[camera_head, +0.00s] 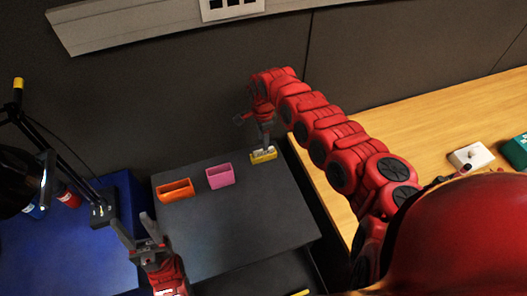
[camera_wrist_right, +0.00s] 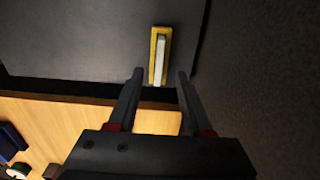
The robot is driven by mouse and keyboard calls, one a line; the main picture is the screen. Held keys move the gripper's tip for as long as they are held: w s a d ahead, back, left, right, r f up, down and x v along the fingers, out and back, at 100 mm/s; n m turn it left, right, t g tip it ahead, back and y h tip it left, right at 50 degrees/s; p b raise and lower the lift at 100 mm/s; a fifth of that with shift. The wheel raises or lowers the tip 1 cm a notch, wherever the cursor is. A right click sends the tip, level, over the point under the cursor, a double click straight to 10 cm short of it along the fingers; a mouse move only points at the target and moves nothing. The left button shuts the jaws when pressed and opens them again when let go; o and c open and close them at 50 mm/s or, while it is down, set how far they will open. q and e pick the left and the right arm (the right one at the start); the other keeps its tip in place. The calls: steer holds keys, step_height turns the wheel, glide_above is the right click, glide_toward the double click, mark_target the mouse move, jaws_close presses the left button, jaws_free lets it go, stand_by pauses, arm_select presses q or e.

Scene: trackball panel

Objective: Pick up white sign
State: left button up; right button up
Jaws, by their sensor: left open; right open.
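A yellow holder (camera_head: 263,156) with a white piece, likely the white sign (camera_wrist_right: 160,58), stands near the back right corner of the dark table. In the right wrist view the yellow holder (camera_wrist_right: 153,73) surrounds the white piece, which lies ahead between my fingertips. My right gripper (camera_wrist_right: 160,74) is open and empty. In the head view my right gripper (camera_head: 265,138) hangs just above the holder and partly covers it; the exact gap cannot be told. My left gripper (camera_head: 133,226) is open and empty by the table's left edge.
An orange box (camera_head: 175,190) and a pink box (camera_head: 220,176) stand left of the holder on the dark table (camera_head: 245,225). A grey wall rises behind. A wooden table (camera_head: 420,135) is at the right, with a white box (camera_head: 471,156). A blue surface lies left.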

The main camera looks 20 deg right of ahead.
mark_target(264, 154)
steer(key=shift+s+f, duration=0.15)
steer(key=shift+f, duration=0.35)
steer(key=shift+d+f+p, duration=0.1)
steer(key=shift+f+p, duration=0.25)
steer(key=shift+f, duration=1.85)
jaws_close()
